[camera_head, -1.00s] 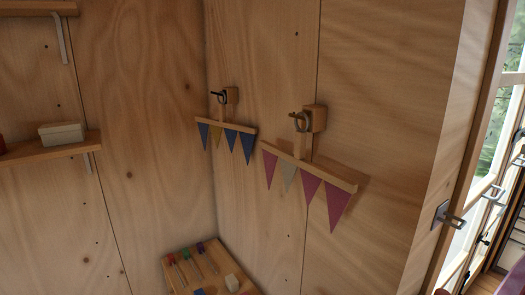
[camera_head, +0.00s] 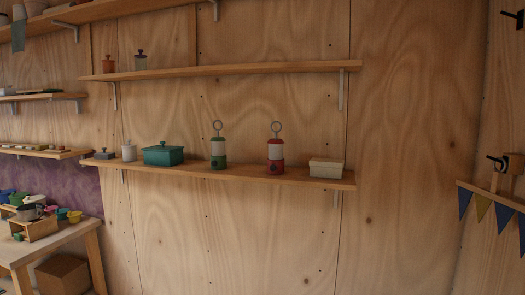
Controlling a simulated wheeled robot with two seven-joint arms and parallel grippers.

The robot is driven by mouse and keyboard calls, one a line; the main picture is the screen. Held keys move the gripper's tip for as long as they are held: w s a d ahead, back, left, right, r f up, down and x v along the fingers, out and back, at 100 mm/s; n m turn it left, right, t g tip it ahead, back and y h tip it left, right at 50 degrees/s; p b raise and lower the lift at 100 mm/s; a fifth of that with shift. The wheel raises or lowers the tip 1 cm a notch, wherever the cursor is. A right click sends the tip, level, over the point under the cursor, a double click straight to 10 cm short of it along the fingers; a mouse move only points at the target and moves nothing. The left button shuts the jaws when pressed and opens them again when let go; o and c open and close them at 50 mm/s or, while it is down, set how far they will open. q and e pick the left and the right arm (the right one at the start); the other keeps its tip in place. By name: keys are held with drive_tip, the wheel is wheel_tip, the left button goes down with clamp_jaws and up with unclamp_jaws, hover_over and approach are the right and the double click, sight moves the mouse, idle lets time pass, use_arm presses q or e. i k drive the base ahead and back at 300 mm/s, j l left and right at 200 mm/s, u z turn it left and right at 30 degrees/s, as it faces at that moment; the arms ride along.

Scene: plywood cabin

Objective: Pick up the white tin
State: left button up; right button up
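A white or cream lidded box (camera_head: 327,168), which looks like the white tin, sits at the right end of the middle wall shelf (camera_head: 225,174). It is upright with its lid on, close to the shelf's right edge. A small white jar with a knob on top (camera_head: 129,152) stands near the left end of the same shelf. Neither of my grippers is in view.
Between them stand a teal lidded box (camera_head: 164,155), a green lantern (camera_head: 218,150) and a red lantern (camera_head: 276,152). A higher shelf (camera_head: 230,71) runs above. A wooden table (camera_head: 60,240) is at lower left. Blue and yellow bunting (camera_head: 490,208) hangs at right.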

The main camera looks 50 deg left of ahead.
sight(129, 151)
drive_tip(key=u, duration=2.55)
drive_tip(key=i+j+z, duration=0.1)
drive_tip(key=i+j, duration=0.05)
drive_tip(key=i, duration=0.05)
